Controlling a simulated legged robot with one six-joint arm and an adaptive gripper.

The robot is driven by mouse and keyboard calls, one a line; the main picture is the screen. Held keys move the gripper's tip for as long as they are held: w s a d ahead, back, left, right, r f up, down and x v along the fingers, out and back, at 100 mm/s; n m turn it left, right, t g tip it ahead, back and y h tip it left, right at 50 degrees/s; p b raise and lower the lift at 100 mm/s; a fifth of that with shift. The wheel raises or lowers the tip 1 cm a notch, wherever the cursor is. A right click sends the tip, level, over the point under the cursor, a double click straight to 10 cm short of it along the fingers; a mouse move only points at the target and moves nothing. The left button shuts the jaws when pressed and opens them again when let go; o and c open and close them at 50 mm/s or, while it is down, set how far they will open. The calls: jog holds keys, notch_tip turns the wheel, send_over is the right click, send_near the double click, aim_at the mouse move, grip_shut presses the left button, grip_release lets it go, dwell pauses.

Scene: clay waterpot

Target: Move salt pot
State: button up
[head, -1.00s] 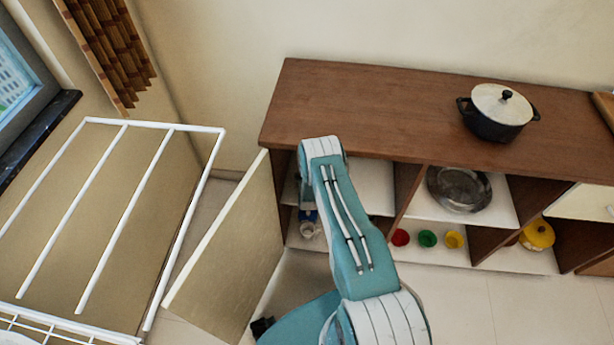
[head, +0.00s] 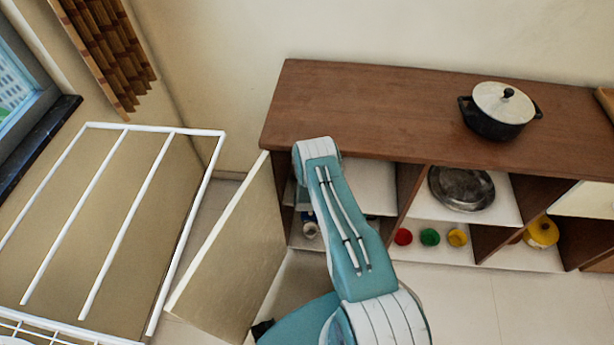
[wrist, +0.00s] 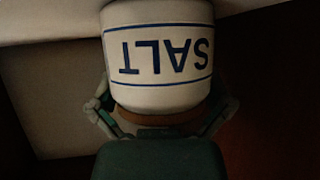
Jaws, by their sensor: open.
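The salt pot (wrist: 160,62) is white with blue bands and the word SALT, which appears upside down in the wrist view. My gripper (wrist: 160,92) is open, with one finger on each side of the pot's end nearest the palm. I cannot tell whether the fingers touch it. A tan band (wrist: 150,122) shows between the pot and my palm. In the head view my arm reaches into the left bay of the wooden cabinet (head: 400,115), and it hides my gripper. A small blue and white thing (head: 310,229) shows beside the arm; I cannot tell what it is.
The cabinet's pale door (head: 230,255) stands open left of my arm. A black pot with a white lid (head: 501,110) stands on top. Red (head: 403,236), green (head: 429,237) and yellow (head: 457,238) items and a metal pan (head: 461,187) occupy the middle bay. A white rack (head: 160,130) stands left.

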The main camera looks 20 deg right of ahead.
jog(key=shift+s+d+v, duration=0.1)
jog(key=shift+d+v, duration=0.05)
jog(key=shift+v, duration=1.2)
jog(key=shift+s+d+v, duration=0.1)
jog(key=shift+d+v, duration=0.1)
jog(key=shift+v, duration=1.15)
jog(key=shift+d+v, duration=0.15)
jog(key=shift+v, duration=1.15)
jog(key=shift+s, duration=0.15)
